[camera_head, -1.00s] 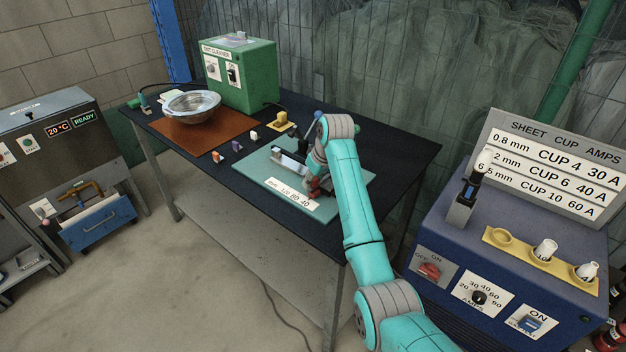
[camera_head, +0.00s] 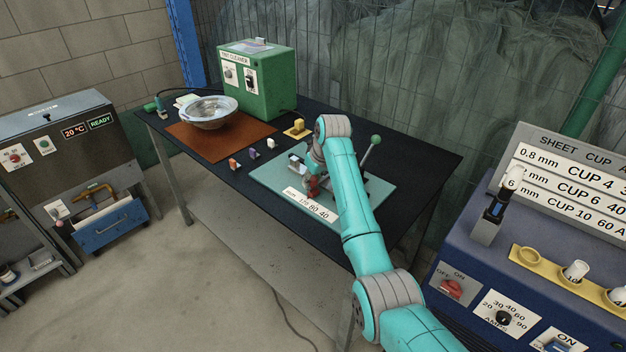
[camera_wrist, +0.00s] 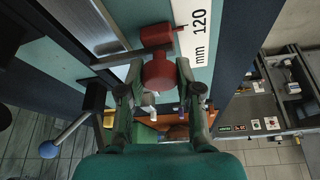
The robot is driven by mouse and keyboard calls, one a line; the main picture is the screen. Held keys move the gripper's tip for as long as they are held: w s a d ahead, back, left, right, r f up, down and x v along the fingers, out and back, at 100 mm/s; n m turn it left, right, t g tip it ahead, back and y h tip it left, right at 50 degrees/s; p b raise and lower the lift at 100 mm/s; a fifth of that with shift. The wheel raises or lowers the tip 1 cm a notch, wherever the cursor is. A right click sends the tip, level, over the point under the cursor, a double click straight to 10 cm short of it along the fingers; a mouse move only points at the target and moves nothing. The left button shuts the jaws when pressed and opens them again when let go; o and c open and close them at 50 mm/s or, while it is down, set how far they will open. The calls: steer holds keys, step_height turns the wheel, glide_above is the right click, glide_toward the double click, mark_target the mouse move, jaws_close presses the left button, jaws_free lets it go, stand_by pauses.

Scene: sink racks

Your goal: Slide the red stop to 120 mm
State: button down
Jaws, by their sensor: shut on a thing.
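The red stop (camera_wrist: 152,38) sits on the rail of the green-blue plate (camera_head: 272,180). Its round red knob (camera_wrist: 159,73) is between the two fingers of my gripper (camera_wrist: 158,80), which is shut on it. In the wrist view the stop's edge is beside the "120" of the white scale strip (camera_wrist: 200,52). In the head view the red stop (camera_head: 313,187) shows just behind the strip, near its 120 end. My arm hides part of the rail and most of the gripper there.
A lever with a green ball (camera_head: 375,139) rises behind my arm. A blue ball handle (camera_wrist: 48,149) shows in the wrist view. A green cleaner box (camera_head: 270,85) and metal bowl (camera_head: 208,112) stand farther left. Several small coloured pieces lie left of the plate.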

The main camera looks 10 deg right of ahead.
steer(key=c, duration=0.8)
jaws_free()
steer(key=shift+o, duration=0.2)
steer(key=shift+r, duration=0.1)
steer(key=v, duration=1.1)
steer(key=shift+s+r, duration=0.25)
steer(key=shift+r, duration=0.1)
steer(key=shift+s, duration=0.1)
